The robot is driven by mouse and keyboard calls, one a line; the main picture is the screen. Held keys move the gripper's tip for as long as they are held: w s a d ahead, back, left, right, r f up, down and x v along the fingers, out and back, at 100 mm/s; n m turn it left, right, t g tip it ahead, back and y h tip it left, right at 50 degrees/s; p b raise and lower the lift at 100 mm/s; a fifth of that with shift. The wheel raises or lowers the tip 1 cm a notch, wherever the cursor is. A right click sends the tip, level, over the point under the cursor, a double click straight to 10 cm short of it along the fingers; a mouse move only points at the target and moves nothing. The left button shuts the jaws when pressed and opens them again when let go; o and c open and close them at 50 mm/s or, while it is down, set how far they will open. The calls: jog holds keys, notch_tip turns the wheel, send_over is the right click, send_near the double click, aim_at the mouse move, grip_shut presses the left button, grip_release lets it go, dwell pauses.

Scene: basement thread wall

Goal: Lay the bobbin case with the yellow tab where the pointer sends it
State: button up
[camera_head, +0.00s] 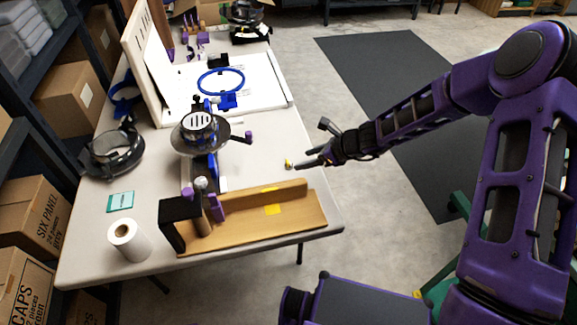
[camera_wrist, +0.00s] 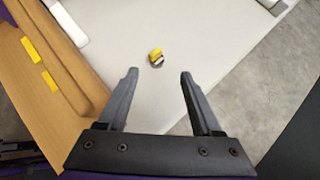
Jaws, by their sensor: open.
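A small bobbin case with a yellow tab (camera_wrist: 156,57) lies on the pale table top, near its right edge in the head view (camera_head: 288,163). In the wrist view it is silver-grey under the yellow part. My gripper (camera_head: 313,146) is open and empty. In the wrist view its fingertips (camera_wrist: 158,73) are spread apart, with the bobbin case a little beyond them, between their lines. It is not touched by either finger as far as I see. I cannot make out the pointer or its direction in either view.
A wooden board (camera_head: 250,222) with a raised back and yellow patches (camera_head: 272,209) lies at the table's front. A cap-holding machine (camera_head: 200,135), a blue hoop (camera_head: 221,82), a teal card (camera_head: 120,201) and a white roll (camera_head: 128,240) are to the left. Table around the bobbin case is clear.

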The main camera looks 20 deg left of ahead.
aim_at(290, 165)
jog(key=x, duration=0.3)
jog(key=b+x, duration=0.1)
jog(key=x, duration=0.1)
jog(key=shift+s+a+f, duration=0.1)
jog(key=shift+s+f, duration=0.05)
jog(key=shift+s, duration=0.1)
grip_shut()
